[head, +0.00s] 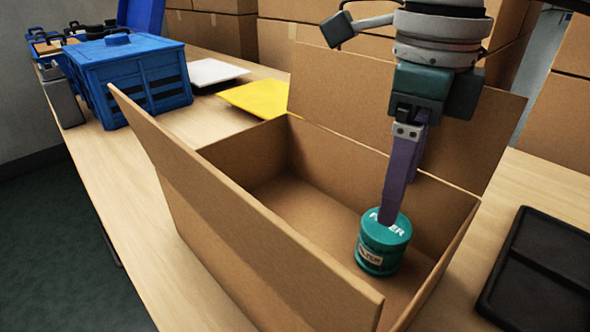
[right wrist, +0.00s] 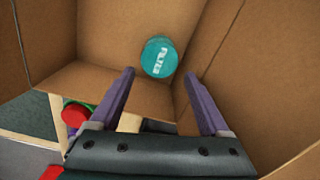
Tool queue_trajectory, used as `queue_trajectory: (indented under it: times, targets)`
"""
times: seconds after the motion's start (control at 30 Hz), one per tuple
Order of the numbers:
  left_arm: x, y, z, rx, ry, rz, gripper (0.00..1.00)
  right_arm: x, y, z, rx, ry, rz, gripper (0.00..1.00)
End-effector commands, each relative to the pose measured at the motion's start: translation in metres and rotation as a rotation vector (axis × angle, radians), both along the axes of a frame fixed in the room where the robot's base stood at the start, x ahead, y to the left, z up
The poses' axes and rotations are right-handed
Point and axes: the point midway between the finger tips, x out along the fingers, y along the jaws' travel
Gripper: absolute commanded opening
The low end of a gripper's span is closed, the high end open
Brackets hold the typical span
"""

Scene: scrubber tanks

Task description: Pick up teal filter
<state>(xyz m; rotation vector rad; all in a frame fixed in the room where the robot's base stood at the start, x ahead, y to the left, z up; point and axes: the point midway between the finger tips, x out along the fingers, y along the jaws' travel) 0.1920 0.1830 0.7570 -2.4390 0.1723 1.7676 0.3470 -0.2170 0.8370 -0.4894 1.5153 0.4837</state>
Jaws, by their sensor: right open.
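The teal filter (head: 383,249) is a short cylinder with white lettering on its top and a label on its side. It stands upright inside the open cardboard box (head: 236,163), towards the right in the head view. In the right wrist view the filter (right wrist: 159,57) shows beyond and between the fingertips. My right gripper (head: 388,216) points down into the box above the filter, with purple fingers. In the right wrist view the right gripper (right wrist: 160,75) is open and empty, with a wide gap between its fingers. My left gripper is not in view.
A black tray (head: 540,268) lies right of the box. A blue crate (head: 131,78), a yellow sheet (head: 262,99) and a white sheet (head: 213,72) are on the table behind. Stacked cartons (head: 225,30) stand at the back.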

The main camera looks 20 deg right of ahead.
Motion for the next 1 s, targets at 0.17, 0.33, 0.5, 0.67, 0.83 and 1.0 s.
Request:
queue_trajectory:
  times: [0.17,0.33,0.5,0.67,0.83,1.0]
  targets:
    - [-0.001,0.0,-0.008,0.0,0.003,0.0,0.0,-0.001,0.001,-0.03,0.003,0.005,0.0,0.8]
    - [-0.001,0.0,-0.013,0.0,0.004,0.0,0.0,0.001,0.001,-0.05,0.003,0.004,0.0,0.8]
    - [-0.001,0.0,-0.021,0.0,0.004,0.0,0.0,0.003,0.002,-0.078,0.002,0.005,0.0,0.8]
    - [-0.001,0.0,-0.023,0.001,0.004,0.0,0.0,0.004,0.002,-0.09,0.003,0.002,0.002,0.8]
    - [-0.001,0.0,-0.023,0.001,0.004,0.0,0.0,0.004,0.002,-0.09,0.003,0.001,0.002,0.8]
    - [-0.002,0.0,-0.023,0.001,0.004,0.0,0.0,0.004,0.002,-0.09,0.003,0.001,0.002,0.67]
